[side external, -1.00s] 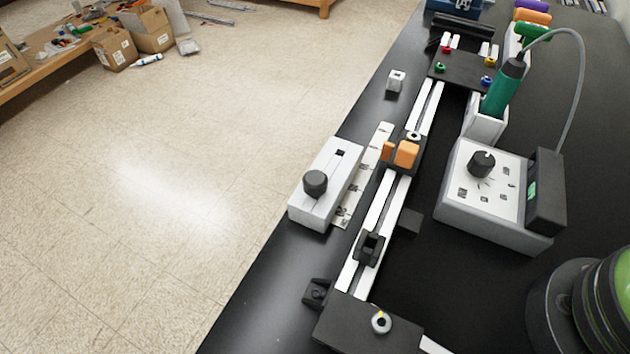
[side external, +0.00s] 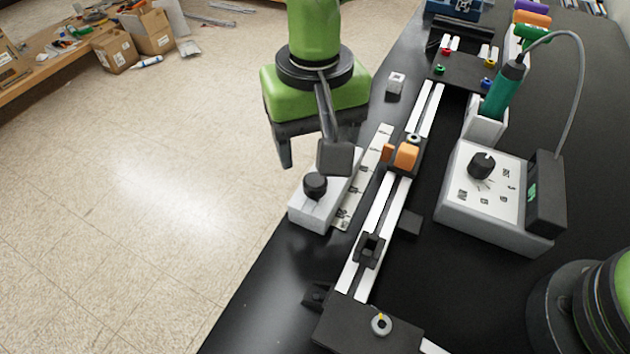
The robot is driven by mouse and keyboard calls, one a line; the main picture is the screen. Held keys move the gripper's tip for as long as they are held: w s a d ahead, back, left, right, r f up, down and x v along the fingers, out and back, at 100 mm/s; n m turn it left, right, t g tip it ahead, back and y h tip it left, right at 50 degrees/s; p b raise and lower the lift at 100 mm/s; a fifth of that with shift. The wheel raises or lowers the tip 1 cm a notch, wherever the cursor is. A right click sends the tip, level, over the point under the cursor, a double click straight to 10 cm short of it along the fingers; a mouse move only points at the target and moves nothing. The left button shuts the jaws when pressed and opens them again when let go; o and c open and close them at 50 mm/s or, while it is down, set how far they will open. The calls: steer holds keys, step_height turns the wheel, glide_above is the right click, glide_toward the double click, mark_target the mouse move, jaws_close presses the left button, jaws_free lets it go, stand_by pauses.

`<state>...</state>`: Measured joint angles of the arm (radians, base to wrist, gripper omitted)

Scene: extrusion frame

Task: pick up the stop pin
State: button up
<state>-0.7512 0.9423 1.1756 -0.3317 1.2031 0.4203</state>
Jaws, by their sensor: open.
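My gripper (side external: 311,162) is open and empty, pointing down over the table's left edge. In the picture it sits just above a black round-headed knob (side external: 315,185), which stands upright on a white block (side external: 310,210). This knob may be the stop pin, but I cannot tell for certain. The gripper appears apart from it, though the height gap is hard to judge. The gripper hides the far part of the white block.
A white rail (side external: 376,215) with an orange clamp (side external: 406,155) and a black bracket (side external: 369,249) runs along the table. A printed strip (side external: 371,165) lies beside the block. A grey control box (side external: 480,205) and green tool (side external: 503,92) stand to the right.

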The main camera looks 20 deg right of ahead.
mark_target(315, 179)
step_height(315, 179, down, 8)
steer(key=shift+f, duration=0.2)
stand_by(0.3)
steer(key=c, duration=1)
